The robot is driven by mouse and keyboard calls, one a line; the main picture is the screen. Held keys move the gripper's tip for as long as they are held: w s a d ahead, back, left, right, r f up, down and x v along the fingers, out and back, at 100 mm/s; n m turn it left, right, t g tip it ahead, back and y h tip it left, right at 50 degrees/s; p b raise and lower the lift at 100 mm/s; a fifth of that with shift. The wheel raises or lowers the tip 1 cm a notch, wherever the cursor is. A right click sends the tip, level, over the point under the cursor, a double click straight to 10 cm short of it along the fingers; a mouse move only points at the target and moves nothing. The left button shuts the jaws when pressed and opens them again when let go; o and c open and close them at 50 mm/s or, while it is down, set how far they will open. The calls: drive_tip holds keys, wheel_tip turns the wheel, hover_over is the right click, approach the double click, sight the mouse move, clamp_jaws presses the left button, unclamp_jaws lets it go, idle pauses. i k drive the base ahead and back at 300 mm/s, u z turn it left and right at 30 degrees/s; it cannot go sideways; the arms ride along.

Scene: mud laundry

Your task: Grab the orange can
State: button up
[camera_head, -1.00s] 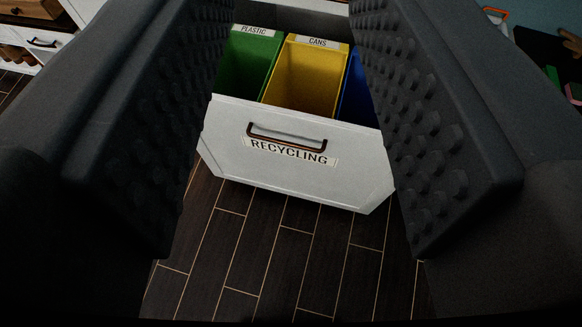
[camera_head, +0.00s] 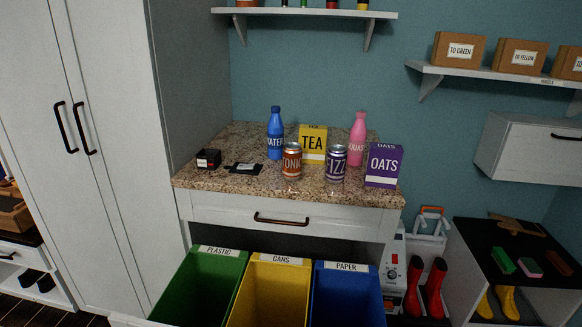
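The orange can (camera_head: 292,161) stands upright on a speckled granite counter (camera_head: 225,181), near its front edge. A purple can (camera_head: 336,164) stands to its right, a little apart. A blue bottle (camera_head: 275,134) stands behind it to the left, and a yellow tea box (camera_head: 313,142) stands behind it to the right. A purple oats box (camera_head: 384,166) and a pink bottle (camera_head: 358,138) are further right. My gripper does not show in the current view, so its opening and its distance from the can are hidden.
Below the counter is a closed drawer (camera_head: 283,217). Under it the recycling drawer stands open with green (camera_head: 202,287), yellow (camera_head: 270,292) and blue (camera_head: 347,295) bins. A small dark box (camera_head: 208,158) is on the counter's left. A tall white cabinet (camera_head: 100,120) borders the left side.

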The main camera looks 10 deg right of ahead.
sight(292, 151)
drive_tip(key=z, duration=0.35)
drive_tip(key=i, duration=1.45)
drive_tip(key=u, duration=0.2)
